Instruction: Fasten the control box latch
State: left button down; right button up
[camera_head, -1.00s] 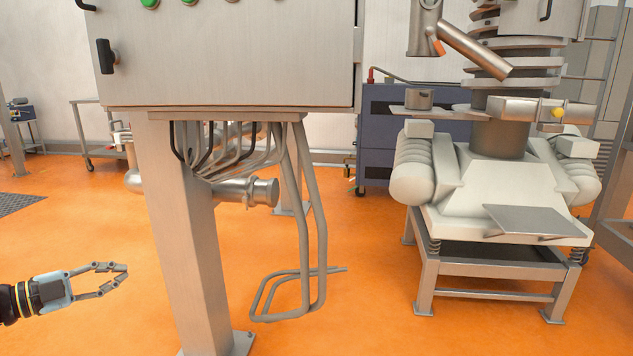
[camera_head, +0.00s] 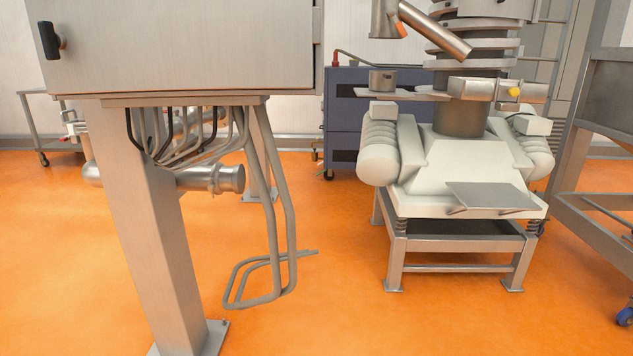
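The grey metal control box (camera_head: 185,50) fills the upper left of the head view, and its top is cut off by the frame. A black latch handle (camera_head: 49,40) sits upright on its front face near the left edge. Whether the latch is fastened cannot be told. The box stands on a thick grey post (camera_head: 150,240). Neither of my grippers shows in the view.
Bent grey pipes (camera_head: 288,225) hang under the box on its right. A white and steel vibrating machine (camera_head: 462,165) stands at the right, with a dark blue cabinet (camera_head: 340,115) behind it. A steel frame (camera_head: 590,185) is at the far right. Orange floor (camera_head: 330,310) lies open between.

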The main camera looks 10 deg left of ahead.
aim_at(53, 42)
jog(key=u, duration=1.5)
